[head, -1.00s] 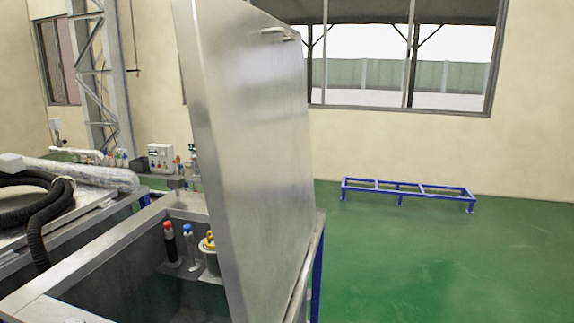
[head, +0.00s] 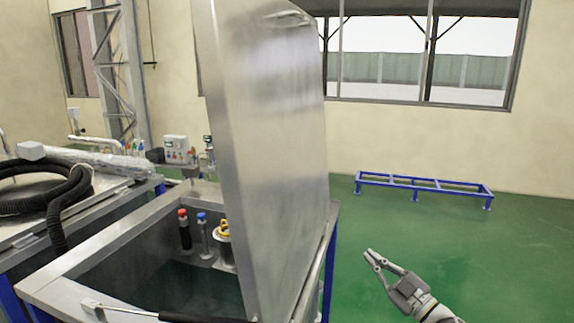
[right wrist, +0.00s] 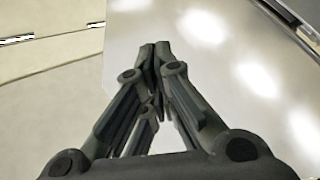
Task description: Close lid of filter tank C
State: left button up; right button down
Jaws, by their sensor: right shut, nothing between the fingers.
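The metal lid (head: 270,140) stands upright and open on the right edge of an open steel tank (head: 110,240). No label is legible, so I cannot tell its letter. Inside the tank are a red-capped fitting (head: 184,228), a blue-capped fitting (head: 203,232) and a yellow-topped part (head: 224,240). My right gripper (head: 371,257) is shut and empty, to the right of the lid and apart from it in the head view. In the right wrist view its fingertips (right wrist: 155,48) meet in front of a shiny metal surface (right wrist: 215,50). My left gripper is not in view.
A neighbouring tank with a black hose (head: 60,195) on top stands at the left. A control box (head: 178,150) is behind the open tank. A blue frame (head: 425,187) lies on the green floor (head: 430,235) near the wall.

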jog(key=s+a+r+n+g+y, duration=0.25)
jog(key=r+n, duration=0.25)
jog(key=r, duration=0.4)
jog(key=s+a+r+n+g+y, duration=0.1)
jog(key=a+r+n+g+y, duration=0.2)
jog(key=r, duration=0.6)
jog(key=n+g+h+b, duration=0.1)
jog(key=n+g+h, duration=0.1)
jog(key=n+g, duration=0.65)
send_near(272, 161)
jog(key=shift+n+t, duration=0.75)
jog(key=shift+t, duration=0.15)
jog(key=p+x, duration=0.3)
jog(key=x, duration=0.1)
jog(key=s+p+x, duration=0.1)
jog(key=p+x, duration=0.1)
jog(key=shift+a+p, duration=0.15)
jog(key=shift+p, duration=0.15)
jog(key=shift+w+a+f, duration=0.15)
jog(key=shift+a+f, duration=0.1)
jog(key=shift+a, duration=0.3)
